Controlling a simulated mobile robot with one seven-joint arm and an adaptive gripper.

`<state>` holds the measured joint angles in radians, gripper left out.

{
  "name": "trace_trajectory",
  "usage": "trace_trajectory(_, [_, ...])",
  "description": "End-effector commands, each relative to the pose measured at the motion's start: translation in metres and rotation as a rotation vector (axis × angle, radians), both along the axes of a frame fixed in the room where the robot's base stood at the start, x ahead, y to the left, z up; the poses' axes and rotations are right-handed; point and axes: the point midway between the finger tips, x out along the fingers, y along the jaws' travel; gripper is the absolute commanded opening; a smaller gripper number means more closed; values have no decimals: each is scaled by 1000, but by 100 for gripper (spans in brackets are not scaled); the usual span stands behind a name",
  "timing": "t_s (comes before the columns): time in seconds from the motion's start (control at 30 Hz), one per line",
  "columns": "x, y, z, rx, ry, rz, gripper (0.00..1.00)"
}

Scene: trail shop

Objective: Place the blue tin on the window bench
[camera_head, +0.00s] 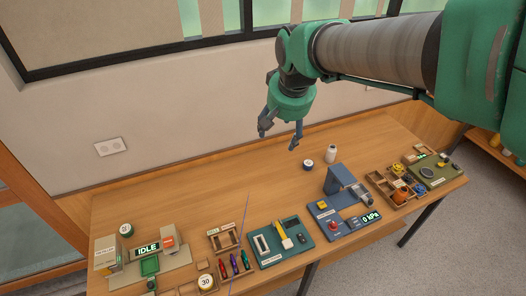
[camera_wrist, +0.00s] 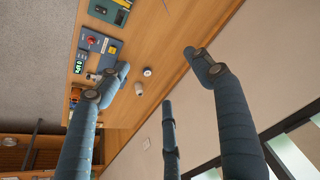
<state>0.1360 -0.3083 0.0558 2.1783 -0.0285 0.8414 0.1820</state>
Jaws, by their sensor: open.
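A small round tin (camera_head: 308,164) with a pale top and a dark, bluish side stands on the long wooden bench (camera_head: 165,210) below the window. It looks like the blue tin, but its colour is hard to make out. It also shows as a small round shape in the wrist view (camera_wrist: 147,71). My gripper (camera_head: 280,138) is open and empty, above the back of the bench and to the left of the tin. In the wrist view the tin shows between the spread fingers, at a distance.
A white bottle (camera_head: 331,153) stands close behind the tin on the right. A blue device with a gauge display (camera_head: 371,217), a teal tool board (camera_head: 265,262), a wooden tray (camera_head: 376,178) and an olive panel (camera_head: 425,181) line the front. The bench's left back is clear.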

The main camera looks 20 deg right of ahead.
Motion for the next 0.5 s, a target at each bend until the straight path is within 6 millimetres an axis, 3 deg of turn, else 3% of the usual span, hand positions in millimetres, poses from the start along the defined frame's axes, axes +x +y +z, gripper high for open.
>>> trace_trajectory(0.2, [-58,28,11,-16,-36,87,66])
trace_trajectory(0.5, [-132,56,8,-40,-81,207,66])
